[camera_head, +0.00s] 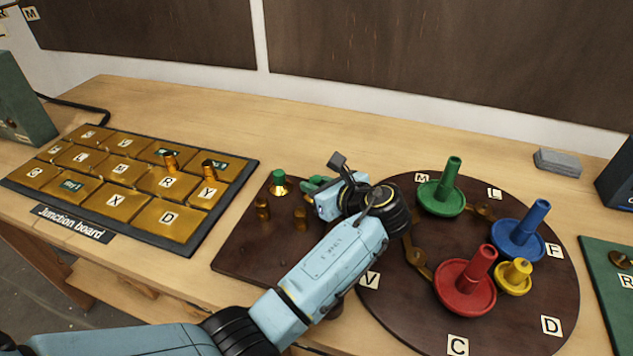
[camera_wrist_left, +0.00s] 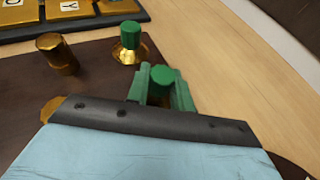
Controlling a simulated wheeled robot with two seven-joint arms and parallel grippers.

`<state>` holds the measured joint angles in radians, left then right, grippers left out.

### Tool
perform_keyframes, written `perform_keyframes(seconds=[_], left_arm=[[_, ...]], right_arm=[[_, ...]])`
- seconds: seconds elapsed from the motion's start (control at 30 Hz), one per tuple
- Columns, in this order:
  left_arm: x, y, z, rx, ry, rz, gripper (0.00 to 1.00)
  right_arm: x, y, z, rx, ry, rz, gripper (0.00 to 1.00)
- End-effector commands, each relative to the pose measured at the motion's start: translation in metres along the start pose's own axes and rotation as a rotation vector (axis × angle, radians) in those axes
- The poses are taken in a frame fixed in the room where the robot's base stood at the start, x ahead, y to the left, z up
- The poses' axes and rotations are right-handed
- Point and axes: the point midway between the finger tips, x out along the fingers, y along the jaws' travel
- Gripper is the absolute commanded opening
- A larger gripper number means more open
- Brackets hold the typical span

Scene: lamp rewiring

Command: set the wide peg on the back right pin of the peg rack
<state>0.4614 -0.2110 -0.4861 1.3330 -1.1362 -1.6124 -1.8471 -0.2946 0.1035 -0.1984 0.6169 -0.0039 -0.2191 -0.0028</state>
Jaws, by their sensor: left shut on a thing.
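My left gripper (camera_head: 318,186) is shut on a green-topped peg, apparently the wide peg (camera_wrist_left: 163,76). The wrist view shows the peg's round top between the green fingers; its lower part is hidden. The gripper is over the back right part of the dark brown peg rack (camera_head: 236,256). The back right pin is hidden, so I cannot tell whether the peg sits on it. Another green-topped peg with a brass flange (camera_head: 279,183) stands at the rack's back left. Brass pins stand at the front left (camera_head: 262,209) and front right (camera_head: 300,218). My right gripper is not in view.
The junction board (camera_head: 185,243) with brass plates lies left of the rack. A round dark board (camera_head: 530,290) with green, blue, red and yellow posts stands close on the right, beside my left wrist. A grey block (camera_head: 558,162) lies at the back. The table behind the rack is clear.

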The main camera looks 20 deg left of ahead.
Motion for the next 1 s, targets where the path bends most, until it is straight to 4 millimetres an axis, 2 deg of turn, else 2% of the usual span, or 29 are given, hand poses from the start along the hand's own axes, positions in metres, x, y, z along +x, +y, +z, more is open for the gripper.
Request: perform_keyframes(seconds=[0.07, 0.1, 0.3, 0.53, 0.63, 0.87, 1.0], left_arm=[[0.001, 0.0, -0.002, 0.001, -0.001, 0.0, 0.0], [0.001, 0.0, -0.002, 0.0, -0.001, 0.0, 0.25], [0.001, 0.0, -0.002, 0.0, 0.0, 0.0, 0.48], [0.0, 0.0, -0.002, 0.001, 0.0, 0.0, 0.48], [-0.006, 0.0, -0.002, 0.001, 0.001, -0.002, 0.48], [-0.043, 0.0, -0.001, 0.001, 0.003, -0.002, 0.48], [-0.063, 0.0, -0.001, 0.0, 0.002, -0.001, 0.48]], right_arm=[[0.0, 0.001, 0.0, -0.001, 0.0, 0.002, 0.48], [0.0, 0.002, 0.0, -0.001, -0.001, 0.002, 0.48], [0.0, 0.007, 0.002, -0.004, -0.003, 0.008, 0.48], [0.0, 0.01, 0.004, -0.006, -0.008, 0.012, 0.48], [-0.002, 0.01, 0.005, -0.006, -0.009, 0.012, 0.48], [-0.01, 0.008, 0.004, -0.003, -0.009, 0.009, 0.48], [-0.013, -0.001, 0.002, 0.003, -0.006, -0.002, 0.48]])
